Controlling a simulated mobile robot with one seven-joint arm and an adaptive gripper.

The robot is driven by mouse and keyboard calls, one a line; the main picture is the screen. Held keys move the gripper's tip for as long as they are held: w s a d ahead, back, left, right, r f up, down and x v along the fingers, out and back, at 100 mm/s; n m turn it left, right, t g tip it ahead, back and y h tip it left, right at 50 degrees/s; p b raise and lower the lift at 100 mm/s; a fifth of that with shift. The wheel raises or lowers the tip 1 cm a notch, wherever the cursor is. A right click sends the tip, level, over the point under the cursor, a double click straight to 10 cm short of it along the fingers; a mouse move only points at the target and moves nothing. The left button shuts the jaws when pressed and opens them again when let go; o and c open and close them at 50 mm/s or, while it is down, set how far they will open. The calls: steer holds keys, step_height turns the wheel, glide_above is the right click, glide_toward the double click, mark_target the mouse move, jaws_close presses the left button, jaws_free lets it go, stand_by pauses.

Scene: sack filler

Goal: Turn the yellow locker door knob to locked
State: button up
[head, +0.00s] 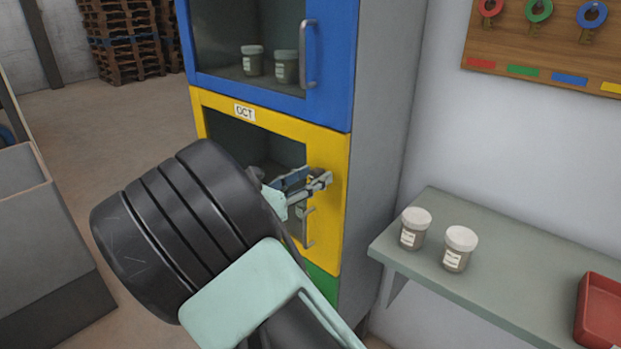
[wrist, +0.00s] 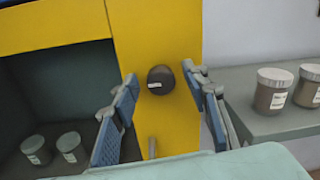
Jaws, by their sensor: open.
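The yellow locker door (head: 328,245) is in the middle of the head view, below a blue one, with an "OCT" label at its top. In the wrist view its yellow frame (wrist: 183,30) carries a dark round knob (wrist: 161,79) with a pale mark on its face. My gripper (head: 318,183) is at the right side of this door in the head view and hides the knob there. In the wrist view my gripper (wrist: 163,82) is open, one finger on each side of the knob, with visible gaps. Two jars (wrist: 52,149) stand behind the door's window.
The door's bar handle (head: 308,230) is just below my gripper. The blue door (head: 335,75) is above. A grey shelf (head: 490,275) at the right holds two jars (head: 437,240) and a red tray (head: 598,312). A key board (head: 545,50) hangs on the wall.

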steer(key=shift+c, duration=0.3)
jaws_close()
steer(key=shift+m, duration=0.5)
steer(key=m+b, duration=0.2)
steer(key=m, duration=0.1)
steer(key=shift+f+m, duration=0.1)
steer(key=shift+m, duration=0.3)
steer(key=m+y+b, duration=0.1)
steer(key=m+b, duration=1.1)
steer(key=b, duration=0.1)
steer(key=shift+s+d+m, duration=0.1)
steer(key=shift+s+m, duration=0.05)
steer(key=shift+m, duration=0.15)
